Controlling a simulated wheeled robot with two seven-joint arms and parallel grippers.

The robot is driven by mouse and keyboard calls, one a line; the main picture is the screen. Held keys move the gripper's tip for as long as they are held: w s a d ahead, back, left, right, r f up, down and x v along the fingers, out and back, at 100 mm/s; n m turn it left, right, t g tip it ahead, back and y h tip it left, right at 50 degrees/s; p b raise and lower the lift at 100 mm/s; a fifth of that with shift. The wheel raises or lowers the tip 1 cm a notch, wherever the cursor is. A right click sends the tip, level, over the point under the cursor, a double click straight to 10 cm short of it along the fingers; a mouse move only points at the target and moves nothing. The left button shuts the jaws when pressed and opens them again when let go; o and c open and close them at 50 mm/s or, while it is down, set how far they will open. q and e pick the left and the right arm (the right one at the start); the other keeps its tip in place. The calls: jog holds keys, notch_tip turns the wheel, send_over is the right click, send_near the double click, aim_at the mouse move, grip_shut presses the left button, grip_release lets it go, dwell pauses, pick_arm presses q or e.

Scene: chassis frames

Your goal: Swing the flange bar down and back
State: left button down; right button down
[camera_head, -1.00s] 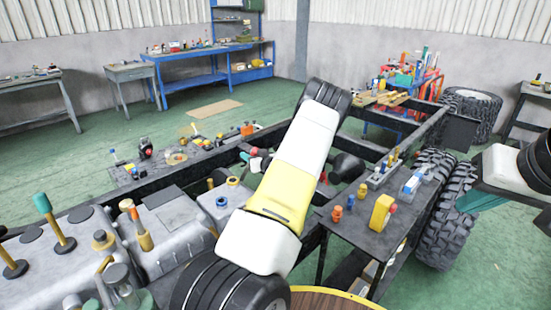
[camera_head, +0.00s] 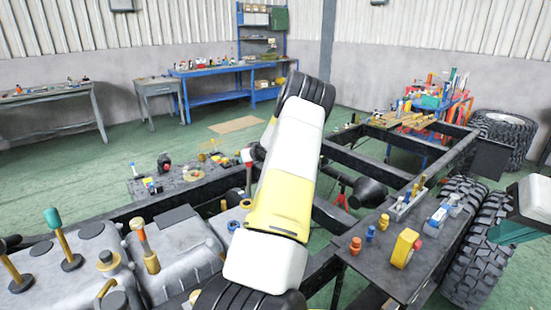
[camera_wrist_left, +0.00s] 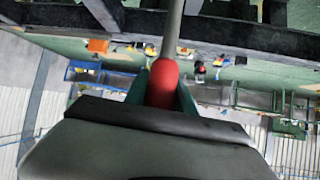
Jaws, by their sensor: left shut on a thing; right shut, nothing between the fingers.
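The flange bar is a grey shaft (camera_wrist_left: 173,28) with a red grip (camera_wrist_left: 163,80), seen in the left wrist view. My left gripper's teal fingers (camera_wrist_left: 160,90) are shut around the red grip. The bar's lower end is hard to make out. My right gripper (camera_head: 508,233), with teal fingers, is shut and empty at the right edge, beside a large tyre, away from the bar.
A dark chassis frame (camera_head: 362,158) crosses the middle, with a grey engine block (camera_head: 180,240) at left. A dark side shelf (camera_head: 385,262) holds small coloured parts. Large tyres (camera_head: 480,245) stand at right. Blue workbenches (camera_head: 220,90) are at the back; green floor between is open.

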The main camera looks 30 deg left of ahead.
pick_arm(q)
jog(key=shift+w, duration=0.1)
jog(key=c, duration=1.1)
grip_release()
jog(key=shift+o, duration=0.2)
jog(key=shift+d+r, duration=0.1)
jog(key=shift+d, duration=0.05)
jog(key=v, duration=0.7)
jog(key=shift+s+d, duration=0.2)
jog(key=shift+s, duration=0.05)
jog(key=shift+r, duration=0.15)
